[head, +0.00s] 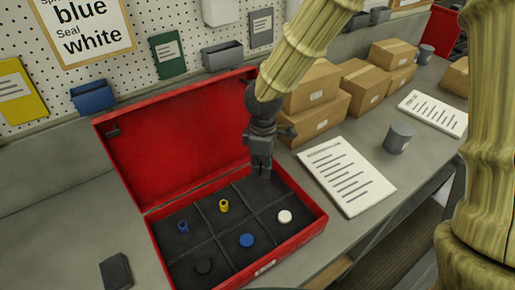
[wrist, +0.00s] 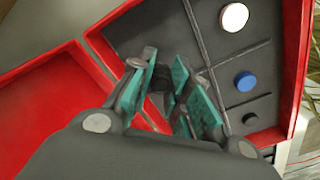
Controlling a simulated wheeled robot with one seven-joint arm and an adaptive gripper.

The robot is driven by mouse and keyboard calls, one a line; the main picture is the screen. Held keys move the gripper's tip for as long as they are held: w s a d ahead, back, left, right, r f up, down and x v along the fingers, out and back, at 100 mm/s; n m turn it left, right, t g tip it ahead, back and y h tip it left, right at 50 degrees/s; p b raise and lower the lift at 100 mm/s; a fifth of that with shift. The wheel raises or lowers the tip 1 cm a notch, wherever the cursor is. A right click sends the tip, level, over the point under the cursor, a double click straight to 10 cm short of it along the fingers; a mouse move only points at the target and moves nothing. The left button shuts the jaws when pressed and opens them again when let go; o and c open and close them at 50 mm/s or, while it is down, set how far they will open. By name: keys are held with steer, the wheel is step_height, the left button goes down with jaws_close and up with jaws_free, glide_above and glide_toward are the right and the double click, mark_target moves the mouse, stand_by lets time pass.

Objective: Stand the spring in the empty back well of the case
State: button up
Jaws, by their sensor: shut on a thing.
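The red case (head: 318,222) stands open on the bench with its lid up behind. Its dark tray has two rows of wells. A blue spring (head: 183,227) stands in the back left well and a yellow spring (head: 224,205) in the back middle well. The back right well (head: 252,190) shows no part standing in it. My gripper (head: 262,170) hangs over that well, pointing down. In the wrist view its teal pads are close together around a small dark piece (wrist: 158,83), apparently the spring, mostly hidden by the fingers. Its lower end and any contact with the floor are unclear.
The front wells hold a black disc (head: 204,266), a blue disc (head: 247,240) and a white disc (head: 285,216). The red lid (head: 170,150) rises close behind my gripper. Cardboard boxes (head: 318,115) and a paper sheet (head: 345,175) lie to the right.

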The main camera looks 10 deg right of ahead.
mark_target(261, 189)
steer(key=shift+w, duration=0.1)
steer(key=shift+s+a+f+b, duration=0.2)
steer(key=shift+b, duration=0.25)
step_height(261, 189, down, 2)
steer(key=shift+w+f+b, duration=0.15)
steer(key=shift+b, duration=0.8)
steer(key=shift+d+f+b, duration=0.1)
steer(key=shift+f+b, duration=0.85)
steer(key=shift+f, duration=0.05)
steer(key=shift+f+b, duration=0.35)
steer(key=shift+f, duration=1.15)
stand_by(0.5)
steer(key=o, duration=0.9)
steer(key=shift+o, duration=0.2)
